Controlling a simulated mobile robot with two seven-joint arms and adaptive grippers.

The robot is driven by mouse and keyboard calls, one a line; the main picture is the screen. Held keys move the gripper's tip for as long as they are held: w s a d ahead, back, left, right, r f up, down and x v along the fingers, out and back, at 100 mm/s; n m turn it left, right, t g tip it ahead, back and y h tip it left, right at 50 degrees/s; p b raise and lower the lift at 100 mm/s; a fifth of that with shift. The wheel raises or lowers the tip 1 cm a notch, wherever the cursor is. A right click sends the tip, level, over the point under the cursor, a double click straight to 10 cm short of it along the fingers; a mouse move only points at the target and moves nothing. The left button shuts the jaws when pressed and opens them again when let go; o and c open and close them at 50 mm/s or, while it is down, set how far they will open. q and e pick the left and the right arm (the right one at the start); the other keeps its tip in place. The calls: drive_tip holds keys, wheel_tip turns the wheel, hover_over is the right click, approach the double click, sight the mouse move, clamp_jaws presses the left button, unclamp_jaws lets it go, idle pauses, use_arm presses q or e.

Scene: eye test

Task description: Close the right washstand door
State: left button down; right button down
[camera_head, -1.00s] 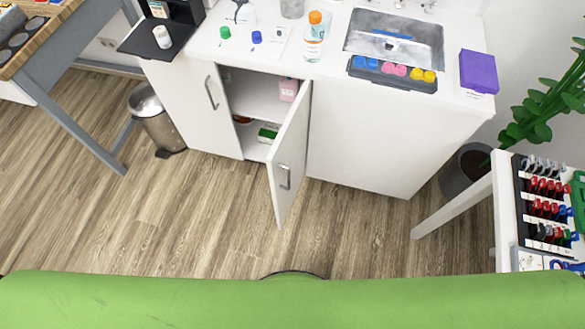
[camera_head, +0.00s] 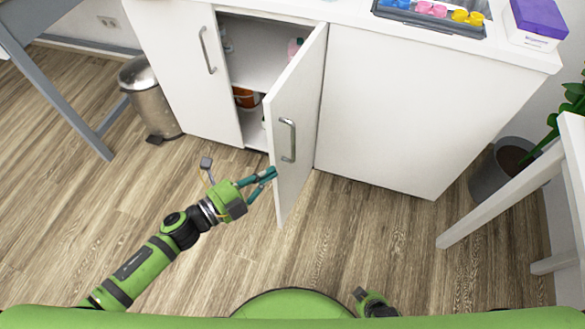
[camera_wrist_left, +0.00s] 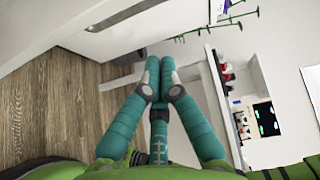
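The right washstand door (camera_head: 297,115) is white and stands ajar, swung out toward me, with a grey bar handle (camera_head: 288,140) on its outer face. The cabinet interior shows to the left of it. My left gripper (camera_head: 273,174) is at the door's lower left edge, below the handle; whether it touches cannot be told. In the left wrist view its teal fingers (camera_wrist_left: 156,68) are drawn together with nothing visible between them. A white panel with a handle (camera_wrist_left: 131,14) shows beyond them. Only a small part of my right arm shows at the bottom of the head view.
The left washstand door (camera_head: 178,65) is shut. A metal bin (camera_head: 150,95) stands left of the washstand (camera_head: 385,100). A plant pot (camera_head: 497,175) and a white table (camera_head: 575,150) are at the right. The wooden floor before the door is clear.

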sight(294, 148)
use_arm(q)
drive_tip(key=shift+m+g+h, duration=0.3)
drive_tip(key=shift+m+h, duration=0.3)
drive_tip(key=shift+m, duration=0.3)
drive_tip(key=shift+w+a+r+x, duration=0.15)
drive_tip(key=shift+w+a+x, duration=0.1)
drive_tip(key=shift+x, duration=1.25)
drive_tip(key=shift+w+a+r+x, duration=0.15)
drive_tip(key=shift+w+x, duration=0.1)
drive_tip(key=shift+x, duration=1.25)
drive_tip(key=shift+w+a+r+x, duration=0.15)
drive_tip(key=shift+w+x, duration=0.1)
drive_tip(key=shift+x, duration=1.25)
use_arm(e)
drive_tip(key=shift+s+f, duration=0.2)
drive_tip(key=shift+f, duration=0.35)
